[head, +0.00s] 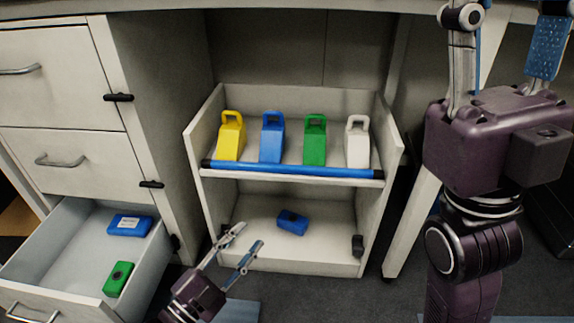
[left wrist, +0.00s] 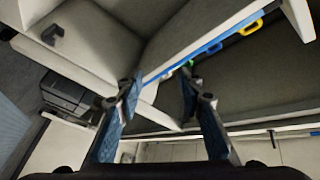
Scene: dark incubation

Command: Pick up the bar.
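The bar (head: 290,170) is a long blue rod with dark ends. It lies level along the front edge of the upper shelf in the head view. My left gripper (head: 248,239) is open and empty, below the bar and in front of the lower shelf. Its two spread fingers (left wrist: 158,92) also show in the left wrist view, where a thin blue strip beyond them looks like part of the bar. My right gripper (head: 508,20) points up at the right edge of the head view. Its fingers stand wide apart with nothing between them; their tips are partly cut off.
Yellow (head: 230,137), blue (head: 272,138), green (head: 315,140) and white (head: 358,142) handled containers stand behind the bar. A blue box (head: 292,222) lies on the lower shelf. An open drawer (head: 75,262) at left holds a blue and a green item.

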